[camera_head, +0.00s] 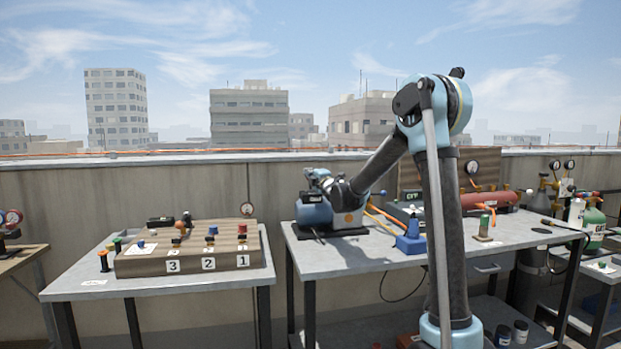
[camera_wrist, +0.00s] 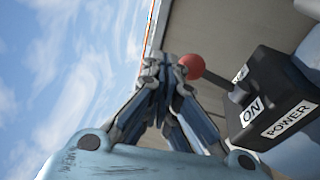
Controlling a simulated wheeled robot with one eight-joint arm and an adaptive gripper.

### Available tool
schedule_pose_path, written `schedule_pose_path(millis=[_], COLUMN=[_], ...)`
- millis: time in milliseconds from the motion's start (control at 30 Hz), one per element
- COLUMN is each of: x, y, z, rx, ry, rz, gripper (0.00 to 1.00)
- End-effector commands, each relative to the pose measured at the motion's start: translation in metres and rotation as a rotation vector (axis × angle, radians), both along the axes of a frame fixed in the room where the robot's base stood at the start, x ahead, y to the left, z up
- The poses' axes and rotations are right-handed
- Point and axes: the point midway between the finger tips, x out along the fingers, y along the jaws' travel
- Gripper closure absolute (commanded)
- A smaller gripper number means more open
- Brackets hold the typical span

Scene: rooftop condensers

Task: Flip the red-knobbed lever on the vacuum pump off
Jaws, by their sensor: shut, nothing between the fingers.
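The blue vacuum pump (camera_head: 314,213) sits at the left end of the middle table. A black switch box (camera_wrist: 268,82) is mounted on it, with white labels reading ON and POWER and another label partly seen at its far end. The lever's red knob (camera_wrist: 192,66) sticks out from the box on a short dark stem, toward the fingertips. My gripper (camera_wrist: 163,60) is shut and empty, its fingertips right beside the knob; I cannot tell whether they touch. In the head view my gripper (camera_head: 313,176) is above the pump, and the knob cannot be made out there.
The middle table (camera_head: 352,262) also holds a blue fitting (camera_head: 411,241), hoses and a red cylinder (camera_head: 490,198). A separate table (camera_head: 90,287) at left carries a wooden board (camera_head: 190,250) numbered 1 to 3. A gap lies between the tables; a wall stands behind.

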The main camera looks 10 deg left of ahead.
Motion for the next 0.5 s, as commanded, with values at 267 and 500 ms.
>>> schedule_pose_path(millis=[267, 500], x=[-0.025, -0.051], y=[-0.018, -0.027], z=[0.018, 0.032], rx=[-0.001, -0.001], ry=[0.001, 0.001], rz=[0.004, 0.009], gripper=[1.0, 1.0])
